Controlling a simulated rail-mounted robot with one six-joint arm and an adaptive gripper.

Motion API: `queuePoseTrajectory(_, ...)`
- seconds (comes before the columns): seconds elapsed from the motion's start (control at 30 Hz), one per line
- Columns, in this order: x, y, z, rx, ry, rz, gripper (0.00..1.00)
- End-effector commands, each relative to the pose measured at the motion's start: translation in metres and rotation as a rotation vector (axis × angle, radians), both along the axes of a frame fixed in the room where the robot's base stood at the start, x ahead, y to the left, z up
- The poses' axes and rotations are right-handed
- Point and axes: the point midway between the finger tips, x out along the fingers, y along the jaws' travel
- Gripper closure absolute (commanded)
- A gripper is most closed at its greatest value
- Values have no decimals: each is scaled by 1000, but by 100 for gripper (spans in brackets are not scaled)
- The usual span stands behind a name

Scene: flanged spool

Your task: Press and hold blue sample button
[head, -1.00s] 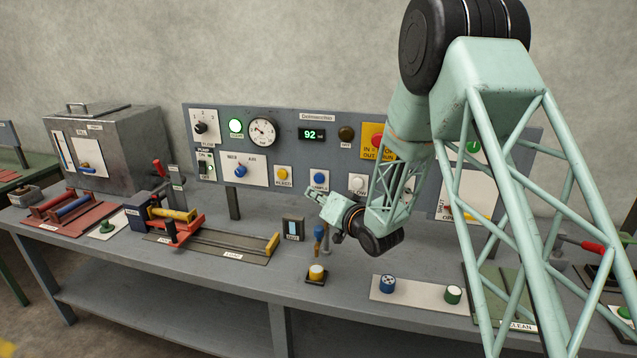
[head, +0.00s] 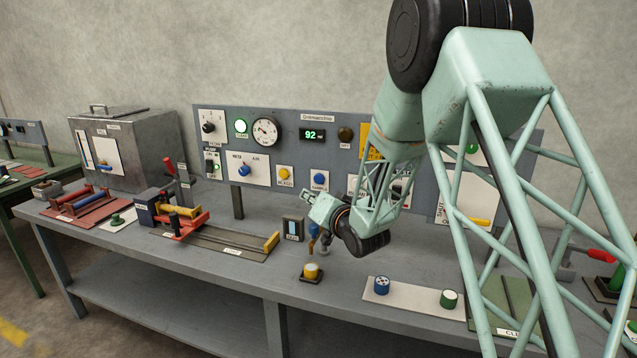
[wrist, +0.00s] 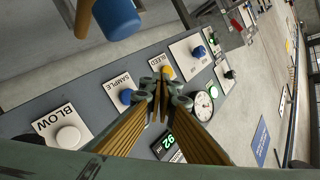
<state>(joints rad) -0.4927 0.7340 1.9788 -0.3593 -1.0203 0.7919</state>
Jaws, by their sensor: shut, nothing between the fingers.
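The blue sample button (head: 319,178) is on a white plate on the grey upright panel, labelled SAMPLE. It also shows in the wrist view (wrist: 127,97), left of my fingertips. My gripper (head: 306,196) is in front of the panel, just below and left of the button in the head view. In the wrist view my gripper (wrist: 161,88) has its fingertips together with nothing between them. The fingertips appear over the edge of the yellow BLEED button's plate. I cannot tell the exact gap to the panel; no contact with the blue button shows.
The yellow BLEED button (head: 285,173) and white BLOW button (wrist: 68,137) flank the sample button. A green readout (head: 313,134) reads 92. A rail fixture (head: 225,243) lies left.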

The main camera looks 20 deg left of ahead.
Motion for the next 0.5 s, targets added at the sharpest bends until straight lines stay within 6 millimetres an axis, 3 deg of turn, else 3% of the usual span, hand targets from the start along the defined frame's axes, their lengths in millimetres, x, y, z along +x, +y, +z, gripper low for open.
queuePoseTrajectory(0.5, 9, 0, 0, 0, 0, 0, 100)
